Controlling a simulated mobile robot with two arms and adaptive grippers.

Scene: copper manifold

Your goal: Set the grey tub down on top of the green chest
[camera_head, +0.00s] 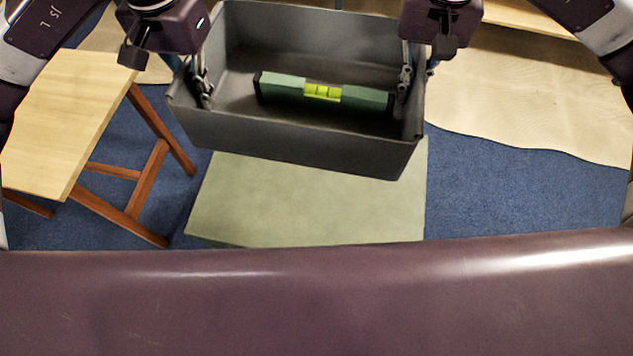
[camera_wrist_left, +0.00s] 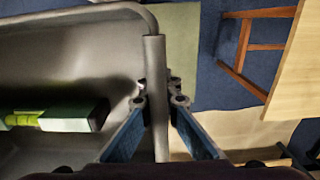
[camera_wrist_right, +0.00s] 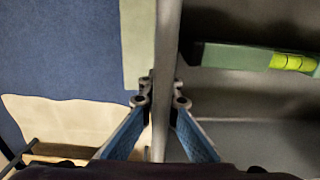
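The grey tub (camera_head: 290,139) is held in the air between my two grippers, with a green spirit level (camera_head: 325,92) lying inside it. My left gripper (camera_head: 203,90) is shut on the tub's left wall, which shows between its fingers in the left wrist view (camera_wrist_left: 156,95). My right gripper (camera_head: 404,85) is shut on the right wall, also seen in the right wrist view (camera_wrist_right: 163,90). The pale green chest (camera_head: 310,205) stands below the tub in the head view. Its far part is hidden by the tub. The tub appears apart from the chest top.
A light wooden table (camera_head: 60,120) with reddish-brown legs stands at the left. A beige rug (camera_head: 530,105) with a wavy edge lies at the right on the blue carpet (camera_head: 530,195). A wooden surface (camera_head: 520,17) shows at the back right.

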